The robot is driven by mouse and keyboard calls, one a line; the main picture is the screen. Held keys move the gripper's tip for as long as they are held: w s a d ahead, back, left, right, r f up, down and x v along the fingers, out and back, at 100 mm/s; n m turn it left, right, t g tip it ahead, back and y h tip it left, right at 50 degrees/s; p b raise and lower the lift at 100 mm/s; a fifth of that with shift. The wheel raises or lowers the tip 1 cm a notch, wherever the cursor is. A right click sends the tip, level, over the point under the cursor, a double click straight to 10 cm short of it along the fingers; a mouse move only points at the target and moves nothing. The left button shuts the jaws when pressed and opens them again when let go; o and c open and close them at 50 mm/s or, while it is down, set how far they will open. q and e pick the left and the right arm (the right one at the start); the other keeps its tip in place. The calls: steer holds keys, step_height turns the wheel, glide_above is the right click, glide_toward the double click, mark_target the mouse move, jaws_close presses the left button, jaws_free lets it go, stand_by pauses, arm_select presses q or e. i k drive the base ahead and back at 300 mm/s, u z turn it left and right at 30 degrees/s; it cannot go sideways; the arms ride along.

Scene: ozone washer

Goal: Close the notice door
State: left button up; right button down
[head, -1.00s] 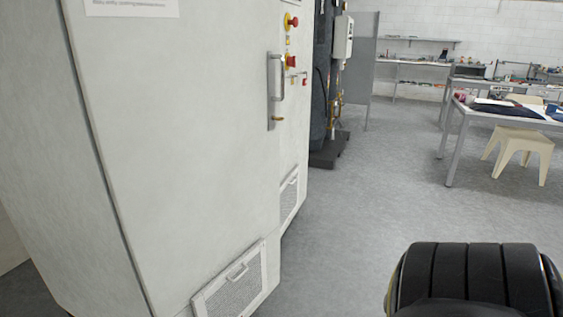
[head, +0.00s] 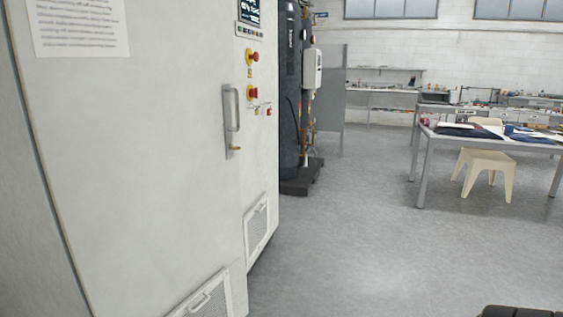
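The white door (head: 145,180) fills the left of the head view. A printed notice sheet (head: 80,25) is fixed near its top. A metal handle (head: 231,120) is on its right edge, and a vent panel (head: 205,300) is at its bottom. The door stands out at an angle in front of the white machine's control face (head: 255,140); I cannot tell exactly how far it is open. Neither of my grippers shows in the head view. Only a black part of my own body shows at the bottom right corner.
The control face has red buttons (head: 253,56). A dark tank unit (head: 290,110) stands behind it, beside a grey partition (head: 330,100). A work table (head: 495,142) and a cream stool (head: 485,172) stand at the right. The grey floor (head: 370,255) between is clear.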

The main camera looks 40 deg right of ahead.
mark_target(133, 107)
steer(key=z, duration=0.65)
steer(key=i, duration=0.8)
steer(key=z, duration=0.25)
